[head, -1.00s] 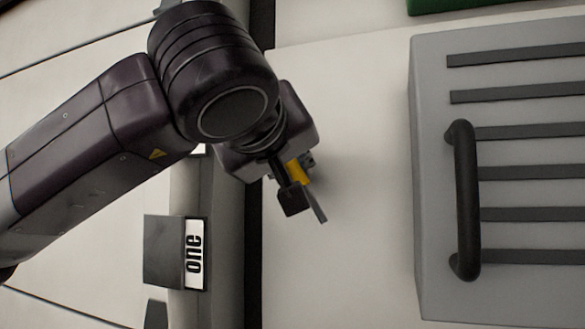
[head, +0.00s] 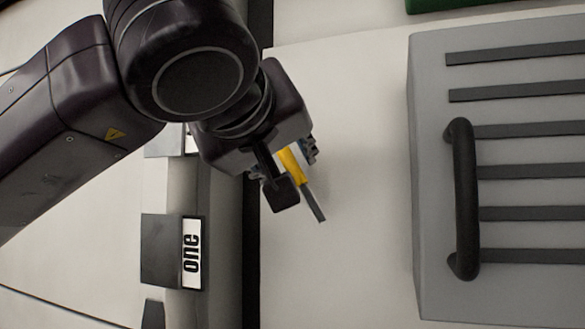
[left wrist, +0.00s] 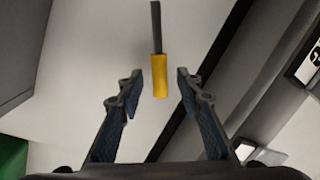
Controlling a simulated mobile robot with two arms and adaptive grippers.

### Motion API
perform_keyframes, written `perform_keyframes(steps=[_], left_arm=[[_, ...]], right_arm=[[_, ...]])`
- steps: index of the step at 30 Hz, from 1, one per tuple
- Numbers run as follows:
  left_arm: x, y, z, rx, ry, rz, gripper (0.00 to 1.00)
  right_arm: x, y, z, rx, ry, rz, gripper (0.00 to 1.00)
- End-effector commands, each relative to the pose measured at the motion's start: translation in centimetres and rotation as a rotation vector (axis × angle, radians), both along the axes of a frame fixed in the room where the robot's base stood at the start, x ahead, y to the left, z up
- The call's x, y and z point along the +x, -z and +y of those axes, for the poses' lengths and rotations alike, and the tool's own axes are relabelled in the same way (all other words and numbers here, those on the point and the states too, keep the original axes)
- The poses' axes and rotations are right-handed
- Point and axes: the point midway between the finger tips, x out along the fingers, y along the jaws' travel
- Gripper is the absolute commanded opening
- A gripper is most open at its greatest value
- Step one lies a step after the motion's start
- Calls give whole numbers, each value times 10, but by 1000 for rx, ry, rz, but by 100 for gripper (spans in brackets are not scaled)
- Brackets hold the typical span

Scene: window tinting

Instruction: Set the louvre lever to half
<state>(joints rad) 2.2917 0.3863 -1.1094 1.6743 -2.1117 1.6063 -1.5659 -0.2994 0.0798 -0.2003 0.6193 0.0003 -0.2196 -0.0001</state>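The lever has a yellow grip (head: 291,163) and a thin grey stem, which points down and right in the head view. In the left wrist view the yellow grip (left wrist: 159,76) stands between the fingertips, with the stem running to the top edge. My left gripper (head: 294,173) is open around the grip, and the left wrist view (left wrist: 160,74) shows a gap on both sides. The near finger and wrist hide part of the lever in the head view. I cannot tell where the stem is fixed. My right gripper is not in view.
A grey box (head: 430,60) with dark slots and a black bar handle (head: 465,200) stands at the right. A green object (head: 450,5) shows at the top. The pale surface between is clear.

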Motion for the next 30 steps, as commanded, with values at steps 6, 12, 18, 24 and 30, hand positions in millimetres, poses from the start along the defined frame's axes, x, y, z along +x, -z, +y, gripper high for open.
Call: perform_keyframes(steps=[6,12,18,24,30], left_arm=[[-48,-9,9,-1,1,-5,33],[-74,-13,13,-1,1,-3,33],[-82,-13,14,0,0,-1,33],[-82,-13,14,0,0,-1,33],[-82,-13,14,0,0,-1,33]], right_arm=[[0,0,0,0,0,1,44],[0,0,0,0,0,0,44],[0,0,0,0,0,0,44],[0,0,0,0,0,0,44],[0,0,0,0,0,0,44]])
